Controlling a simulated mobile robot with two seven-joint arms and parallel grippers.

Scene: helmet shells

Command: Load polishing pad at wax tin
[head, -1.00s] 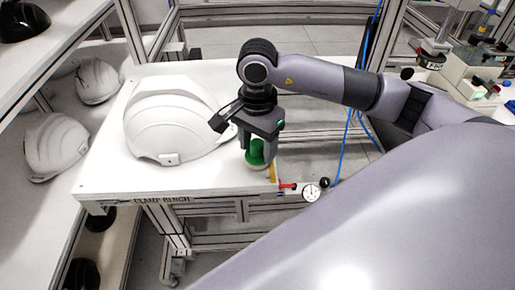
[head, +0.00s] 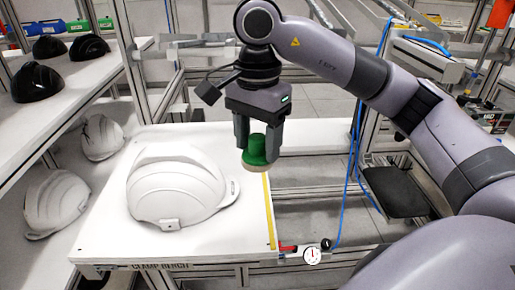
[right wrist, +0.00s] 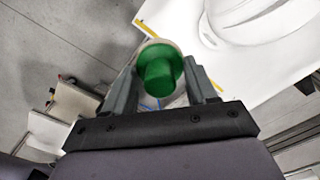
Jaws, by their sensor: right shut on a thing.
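The polishing pad has a green handle (head: 256,149) and a pale disc underneath. My right gripper (head: 258,140) is shut on the green handle and holds the pad above the right edge of the clamp bench. In the right wrist view the green handle (right wrist: 160,72) sits between the two fingers (right wrist: 163,85), with the pale pad rim behind it. I cannot make out a wax tin in these frames. My left gripper is not in view.
A white helmet shell (head: 178,190) lies on the white bench (head: 110,235). A yellow strip (head: 269,212) and a dial gauge (head: 312,255) are at its right edge. Shelves with white (head: 55,203) and black shells (head: 37,82) stand left. A blue cable (head: 352,150) hangs right.

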